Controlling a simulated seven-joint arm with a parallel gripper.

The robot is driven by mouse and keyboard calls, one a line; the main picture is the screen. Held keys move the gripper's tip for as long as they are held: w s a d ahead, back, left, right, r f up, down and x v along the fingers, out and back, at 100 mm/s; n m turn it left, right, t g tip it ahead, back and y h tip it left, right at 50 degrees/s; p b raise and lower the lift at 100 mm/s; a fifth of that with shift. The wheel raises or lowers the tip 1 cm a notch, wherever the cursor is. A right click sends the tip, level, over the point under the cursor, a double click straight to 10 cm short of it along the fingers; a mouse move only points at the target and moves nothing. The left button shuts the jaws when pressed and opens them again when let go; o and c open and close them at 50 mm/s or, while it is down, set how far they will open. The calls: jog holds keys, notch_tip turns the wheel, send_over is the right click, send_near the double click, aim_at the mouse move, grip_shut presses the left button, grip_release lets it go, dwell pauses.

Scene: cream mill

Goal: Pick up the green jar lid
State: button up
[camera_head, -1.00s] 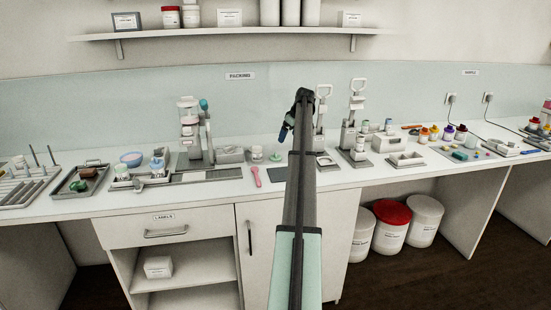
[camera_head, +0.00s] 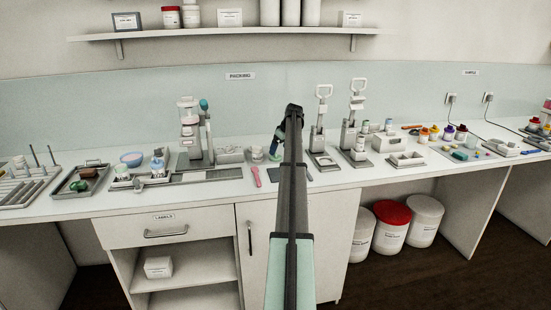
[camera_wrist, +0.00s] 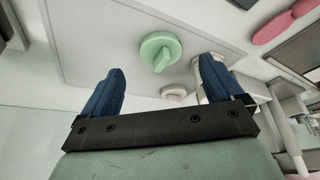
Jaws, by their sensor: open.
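The green jar lid (camera_wrist: 160,49) is a round pale green disc with a raised grip bar on top. In the wrist view it lies on a light grey surface, just beyond and between my fingertips. In the head view my gripper (camera_head: 277,143) is over the counter by the lid, which is mostly hidden by the arm and fingers there. My gripper (camera_wrist: 161,68) is open, its two blue fingers wide apart, with nothing held between them.
A small white round piece (camera_wrist: 174,95) shows near the right finger. A pink spatula (camera_head: 257,177) lies left of my gripper, and a white jar (camera_head: 257,153) stands close by. A press (camera_head: 320,139) stands to the right.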

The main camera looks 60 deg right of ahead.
aim_at(276, 156)
jog(key=shift+x, duration=2.4)
jog(key=shift+w+r, duration=0.1)
jog(key=shift+w, duration=0.05)
jog(key=shift+c, duration=0.4)
jog(key=c, duration=1)
